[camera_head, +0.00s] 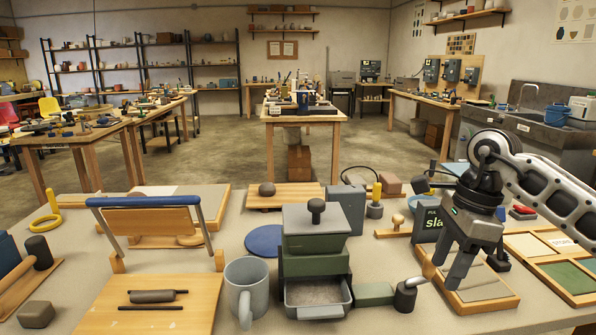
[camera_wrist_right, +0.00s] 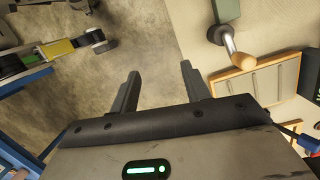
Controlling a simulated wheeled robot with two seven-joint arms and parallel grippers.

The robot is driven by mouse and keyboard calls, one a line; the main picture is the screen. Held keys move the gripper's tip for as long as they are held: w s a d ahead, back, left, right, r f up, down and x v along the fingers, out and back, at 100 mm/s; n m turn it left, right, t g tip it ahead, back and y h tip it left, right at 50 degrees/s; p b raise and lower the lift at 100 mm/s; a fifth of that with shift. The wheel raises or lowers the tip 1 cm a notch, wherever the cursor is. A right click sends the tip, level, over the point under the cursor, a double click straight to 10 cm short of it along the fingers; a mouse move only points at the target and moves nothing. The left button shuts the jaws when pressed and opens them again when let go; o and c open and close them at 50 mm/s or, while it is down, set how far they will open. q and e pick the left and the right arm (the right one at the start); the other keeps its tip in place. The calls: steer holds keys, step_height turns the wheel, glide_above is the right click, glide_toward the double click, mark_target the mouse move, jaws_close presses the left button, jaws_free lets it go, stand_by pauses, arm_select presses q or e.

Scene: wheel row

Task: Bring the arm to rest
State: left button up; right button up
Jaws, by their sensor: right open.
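My right arm (camera_head: 540,180) comes in from the right in the head view, silver and black, bent down over the right side of the bench. My left gripper is in neither view.
A green and grey box mill (camera_head: 315,262) with an open drawer stands at the front middle, a grey mug (camera_head: 246,290) on its left. A wooden tray with a grey slab (camera_head: 482,287) lies under the right gripper. A divided wooden tray (camera_head: 540,245) lies further right.

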steer(key=s+a+f+m+y, duration=0.1)
steer(key=s+a+m+y, duration=0.25)
steer(key=a+y, duration=0.35)
steer(key=s+a+m+t+y, duration=0.1)
steer(key=s+a+m+y, duration=0.3)
steer(key=a, duration=0.6)
steer(key=s+a+f+m+y, duration=0.1)
steer(key=s+a+m+y, duration=0.15)
steer(key=a+y, duration=0.5)
steer(key=d+f+m+t+h, duration=0.3)
steer(key=f+m+t+h, duration=0.15)
steer(key=m, duration=0.55)
steer(key=w+d+f+m+t+h, duration=0.1)
steer(key=d+f+m+t+h, duration=0.25)
steer(key=m+t, duration=0.45)
steer(key=d+f+m+t+h, duration=0.3)
steer(key=m+t+h, duration=0.1)
steer(key=m, duration=0.8)
steer(key=s+d+f+m+g+h, duration=0.2)
steer(key=s+f+m+g, duration=0.1)
steer(key=s+f+m, duration=0.2)
steer(key=s+d+f+m+g+h, duration=0.2)
steer(key=s+f+m, duration=0.3)
steer(key=f, duration=0.3)
steer(key=shift+s+d+f+m+g+h, duration=0.15)
steer(key=shift+s+d+m+g+h, duration=0.15)
steer(key=shift+s+g+h, duration=0.45)
steer(key=shift+s, duration=0.15)
